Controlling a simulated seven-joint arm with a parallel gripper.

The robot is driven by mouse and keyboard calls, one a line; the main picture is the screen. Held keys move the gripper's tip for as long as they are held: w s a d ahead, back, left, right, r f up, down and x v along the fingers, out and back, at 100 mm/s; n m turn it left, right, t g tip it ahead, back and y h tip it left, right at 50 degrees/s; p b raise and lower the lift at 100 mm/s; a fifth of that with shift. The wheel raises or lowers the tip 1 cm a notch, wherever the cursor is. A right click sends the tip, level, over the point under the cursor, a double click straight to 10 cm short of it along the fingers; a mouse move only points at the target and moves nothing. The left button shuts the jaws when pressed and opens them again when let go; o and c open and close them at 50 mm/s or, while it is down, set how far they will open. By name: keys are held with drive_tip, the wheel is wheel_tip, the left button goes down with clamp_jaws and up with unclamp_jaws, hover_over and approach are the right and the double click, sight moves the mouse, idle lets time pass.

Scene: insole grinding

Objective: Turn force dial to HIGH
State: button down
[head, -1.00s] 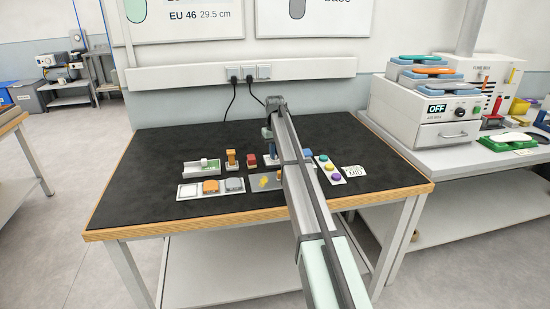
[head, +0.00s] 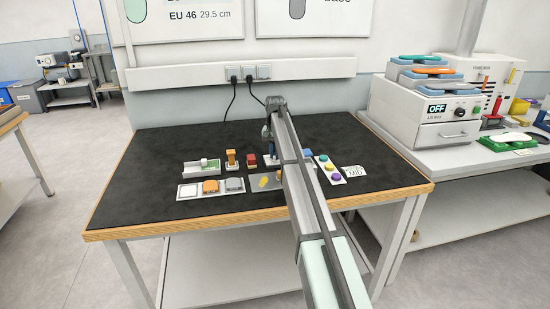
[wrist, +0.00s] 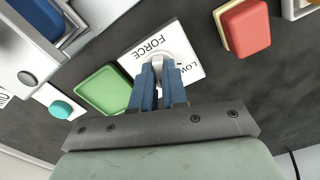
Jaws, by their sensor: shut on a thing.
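The force dial is a pale knob (wrist: 163,62) on a white plate (wrist: 178,37) in the wrist view. The plate reads FORCE, with LOW printed on its right side, partly covered by my fingers. My gripper (wrist: 160,70) has blue fingers and is shut on the knob from above. The fingers hide much of the knob, so I cannot tell where it points. In the head view my gripper (head: 272,150) is low over the bench, and my arm hides the dial plate there.
In the head view a card reading MID (head: 353,172) lies on the black mat (head: 150,170). The mat's left side is clear.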

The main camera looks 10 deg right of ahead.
drive_tip(key=m, duration=0.6)
drive_tip(key=shift+m, duration=0.4)
drive_tip(key=c, duration=1.3)
unclamp_jaws()
drive_tip(key=shift+r, duration=0.1)
drive_tip(key=shift+r, duration=3.45)
